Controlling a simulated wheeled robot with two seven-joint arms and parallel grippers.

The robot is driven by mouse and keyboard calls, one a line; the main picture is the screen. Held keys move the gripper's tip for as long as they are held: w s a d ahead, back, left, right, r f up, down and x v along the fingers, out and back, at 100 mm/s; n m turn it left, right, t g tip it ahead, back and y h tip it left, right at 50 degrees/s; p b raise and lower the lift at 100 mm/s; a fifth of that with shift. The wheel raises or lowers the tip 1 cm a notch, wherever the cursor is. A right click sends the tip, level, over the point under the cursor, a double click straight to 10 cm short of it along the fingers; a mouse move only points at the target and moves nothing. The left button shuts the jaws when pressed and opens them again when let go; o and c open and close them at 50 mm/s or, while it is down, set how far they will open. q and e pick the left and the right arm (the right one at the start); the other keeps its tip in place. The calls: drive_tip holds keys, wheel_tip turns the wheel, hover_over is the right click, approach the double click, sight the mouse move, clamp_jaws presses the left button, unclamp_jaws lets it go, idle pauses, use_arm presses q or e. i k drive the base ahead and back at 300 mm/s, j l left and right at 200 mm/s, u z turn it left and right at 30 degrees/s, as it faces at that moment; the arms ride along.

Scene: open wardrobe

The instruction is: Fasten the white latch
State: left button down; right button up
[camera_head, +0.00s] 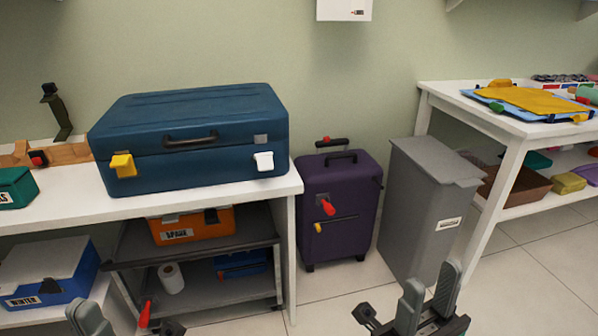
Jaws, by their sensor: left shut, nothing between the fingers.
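The white latch (264,161) is on the front of the blue suitcase (200,170), near its right end. It sits just below a small grey plate (261,139) on the lid and seems to stick out from the front. The suitcase lid is down. A yellow latch (123,165) is on the front at the left end. My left gripper (88,313) is at the bottom left edge, shut and empty, partly cut off, well below the suitcase. My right gripper (431,277) is at the bottom right, fingers apart and empty, in front of the grey bin.
The suitcase stands on a white table (245,197). Below are an orange case (192,226) and a dark rack (225,295). A purple suitcase (341,205) and a grey bin (425,205) stand to the right. Another white table (510,130) is at far right.

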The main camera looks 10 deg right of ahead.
sight(264, 162)
drive_tip(key=i+l+z, duration=0.2)
drive_tip(key=z, duration=0.2)
drive_tip(key=i+z, duration=0.4)
